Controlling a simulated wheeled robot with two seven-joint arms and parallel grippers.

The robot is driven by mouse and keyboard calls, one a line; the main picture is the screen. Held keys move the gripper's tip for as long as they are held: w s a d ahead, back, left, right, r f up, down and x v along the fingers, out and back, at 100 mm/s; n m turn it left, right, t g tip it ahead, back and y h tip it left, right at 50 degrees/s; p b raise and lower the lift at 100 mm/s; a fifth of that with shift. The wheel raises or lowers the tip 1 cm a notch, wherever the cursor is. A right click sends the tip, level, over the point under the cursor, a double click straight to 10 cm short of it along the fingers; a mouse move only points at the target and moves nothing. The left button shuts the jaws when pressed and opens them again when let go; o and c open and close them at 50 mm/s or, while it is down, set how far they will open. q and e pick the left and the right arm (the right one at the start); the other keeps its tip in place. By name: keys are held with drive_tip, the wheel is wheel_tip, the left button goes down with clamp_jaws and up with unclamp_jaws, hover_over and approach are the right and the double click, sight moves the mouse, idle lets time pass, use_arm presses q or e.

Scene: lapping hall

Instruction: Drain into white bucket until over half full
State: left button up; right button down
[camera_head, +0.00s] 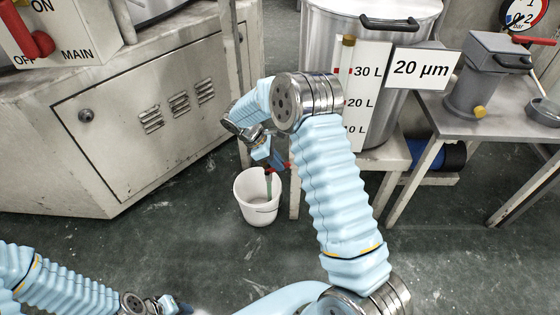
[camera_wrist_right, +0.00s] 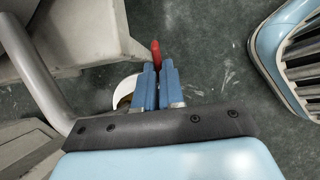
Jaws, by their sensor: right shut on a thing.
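The white bucket (camera_head: 249,212) stands upright on the floor below the tank's stand. A narrow greenish vertical strip shows inside it; I cannot tell whether it is a stream or a hose, and the liquid level is unclear. My right gripper (camera_head: 268,160) is above the bucket at a red valve lever (camera_head: 284,166). In the right wrist view its blue fingers (camera_wrist_right: 157,72) are shut on the red lever (camera_wrist_right: 156,52), and part of the bucket (camera_wrist_right: 123,92) shows behind them. My left gripper (camera_head: 168,304) is at the bottom edge, too cut off to read.
A steel tank (camera_head: 322,25) with a litre scale (camera_head: 362,85) and a "20 µm" sign (camera_head: 421,69) stands on a bench behind my right arm. A grey cabinet (camera_head: 130,115) fills the left. A side table (camera_head: 480,118) stands right. Floor in front is clear.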

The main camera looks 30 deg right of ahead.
drive_tip(key=shift+w+a+r+g+h+p, duration=0.3)
drive_tip(key=shift+a+g+h, duration=0.1)
drive_tip(key=shift+h, duration=0.3)
drive_tip(key=c, duration=1.2)
unclamp_jaws()
drive_tip(key=shift+f, duration=0.1)
drive_tip(key=shift+c, duration=0.2)
drive_tip(key=v, duration=1.3)
drive_tip(key=shift+a+r, duration=0.2)
drive_tip(key=shift+a, duration=0.15)
drive_tip(key=shift+w, duration=0.15)
